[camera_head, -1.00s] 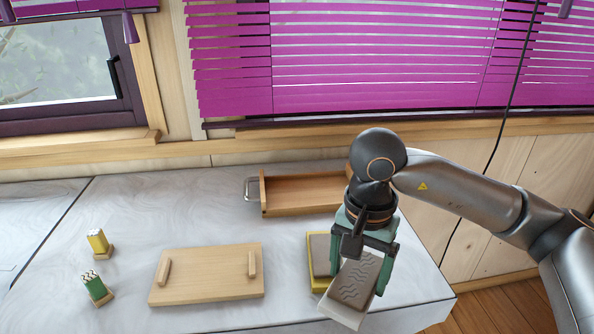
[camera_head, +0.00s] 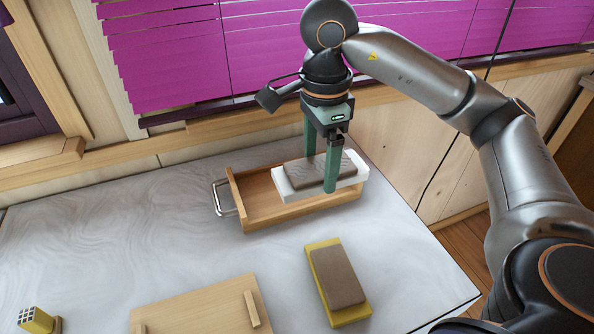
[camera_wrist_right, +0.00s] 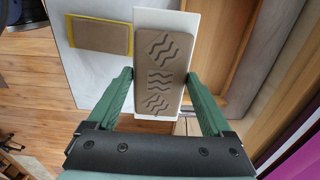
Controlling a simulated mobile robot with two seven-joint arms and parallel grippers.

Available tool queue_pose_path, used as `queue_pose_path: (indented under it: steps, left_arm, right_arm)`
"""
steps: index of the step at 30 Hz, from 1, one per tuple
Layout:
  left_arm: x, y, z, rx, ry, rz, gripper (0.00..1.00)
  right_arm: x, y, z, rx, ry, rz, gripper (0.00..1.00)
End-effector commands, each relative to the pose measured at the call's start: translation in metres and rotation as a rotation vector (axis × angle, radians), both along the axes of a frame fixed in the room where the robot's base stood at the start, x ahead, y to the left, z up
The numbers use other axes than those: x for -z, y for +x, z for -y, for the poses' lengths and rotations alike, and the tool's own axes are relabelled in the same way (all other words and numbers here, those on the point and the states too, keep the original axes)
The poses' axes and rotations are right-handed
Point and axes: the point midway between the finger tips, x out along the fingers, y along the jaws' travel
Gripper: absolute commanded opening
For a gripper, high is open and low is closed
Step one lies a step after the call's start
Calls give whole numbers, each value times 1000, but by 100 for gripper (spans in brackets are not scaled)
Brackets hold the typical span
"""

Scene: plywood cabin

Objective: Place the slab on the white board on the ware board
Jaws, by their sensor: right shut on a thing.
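My right gripper (camera_head: 320,172) is shut on the white board (camera_head: 291,190), one finger on each long side. A grey-brown slab (camera_head: 305,172) with wavy grooves lies on that board, which is held up and looks roughly level. In the right wrist view the slab (camera_wrist_right: 160,65) shows between the fingers (camera_wrist_right: 160,77), on the white board (camera_wrist_right: 180,20). The ware board (camera_head: 205,310), light wood with two raised strips, lies on the worktop at the bottom of the head view, partly cut off. Its middle is bare. My left gripper is out of view.
An open wooden drawer-like box (camera_head: 237,190) with a metal handle (camera_head: 222,198) stands behind and partly below the held board. A plain brown slab (camera_head: 338,275) on a yellow board (camera_head: 350,315) lies right of the ware board. A yellow block (camera_head: 35,320) stands at lower left.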

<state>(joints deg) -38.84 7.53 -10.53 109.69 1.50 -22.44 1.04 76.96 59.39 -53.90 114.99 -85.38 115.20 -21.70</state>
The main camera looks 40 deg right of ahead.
Motion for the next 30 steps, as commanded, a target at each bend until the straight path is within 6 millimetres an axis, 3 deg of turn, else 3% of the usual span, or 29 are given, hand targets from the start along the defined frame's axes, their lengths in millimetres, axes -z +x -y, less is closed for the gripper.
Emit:
queue_pose_path:
  steps: [6,12,22,30]
  left_arm:
    - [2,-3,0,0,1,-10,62]
    - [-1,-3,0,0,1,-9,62]
    - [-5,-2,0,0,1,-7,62]
    - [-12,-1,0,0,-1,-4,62]
  right_arm:
    - [23,50,23,4,2,-4,0]
    - [59,78,37,-1,1,-3,0]
    - [87,99,46,-3,0,-1,0]
    - [116,98,46,-4,0,0,0]
